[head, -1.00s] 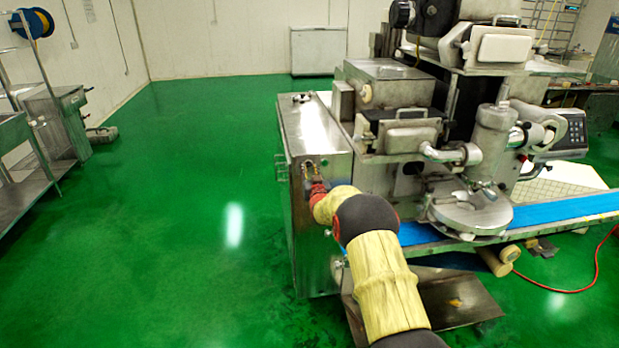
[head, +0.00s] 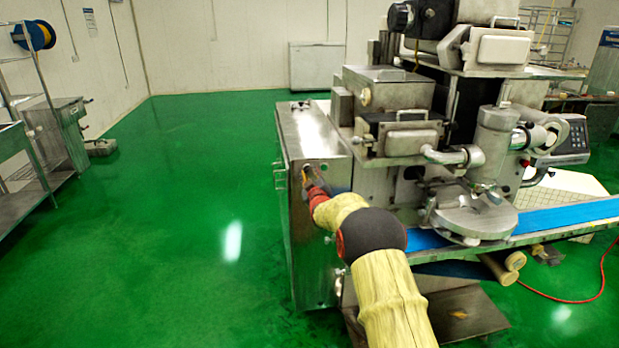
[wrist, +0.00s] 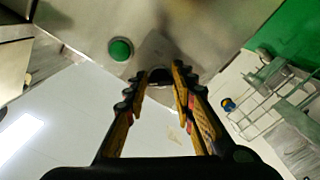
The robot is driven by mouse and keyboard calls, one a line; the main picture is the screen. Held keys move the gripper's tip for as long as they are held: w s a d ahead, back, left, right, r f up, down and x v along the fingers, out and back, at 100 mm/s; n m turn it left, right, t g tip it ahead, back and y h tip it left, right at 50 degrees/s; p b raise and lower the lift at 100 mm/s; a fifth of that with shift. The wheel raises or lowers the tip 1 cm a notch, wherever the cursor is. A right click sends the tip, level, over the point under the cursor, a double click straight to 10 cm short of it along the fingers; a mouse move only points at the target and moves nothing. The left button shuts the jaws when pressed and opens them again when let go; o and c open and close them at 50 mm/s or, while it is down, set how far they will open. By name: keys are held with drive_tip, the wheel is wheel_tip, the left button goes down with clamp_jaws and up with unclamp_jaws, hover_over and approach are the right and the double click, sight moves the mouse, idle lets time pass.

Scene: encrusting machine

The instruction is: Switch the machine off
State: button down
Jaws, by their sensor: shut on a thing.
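The machine (head: 400,140) is a steel encrusting machine with a box-shaped cabinet (head: 312,240) at its left end. My gripper (head: 309,178) is at the upper part of the cabinet's front face. In the wrist view, my gripper (wrist: 160,76) has its two yellow-and-black fingers around a small dark knob (wrist: 160,75) on the steel panel, shut on it with a gap between the fingers. A round green button (wrist: 120,49) sits on the panel, left of the fingers and apart from them. The fingers partly hide the knob, and its turned position cannot be told.
A blue conveyor belt (head: 570,215) runs to the right from the machine. A control panel with keys (head: 573,138) stands at its right. A steel rack (head: 45,150) is at the far left. The green floor left of the cabinet is clear.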

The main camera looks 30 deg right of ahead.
idle(0.4)
drive_tip(key=c, duration=1.5)
unclamp_jaws()
drive_tip(key=v, duration=1.2)
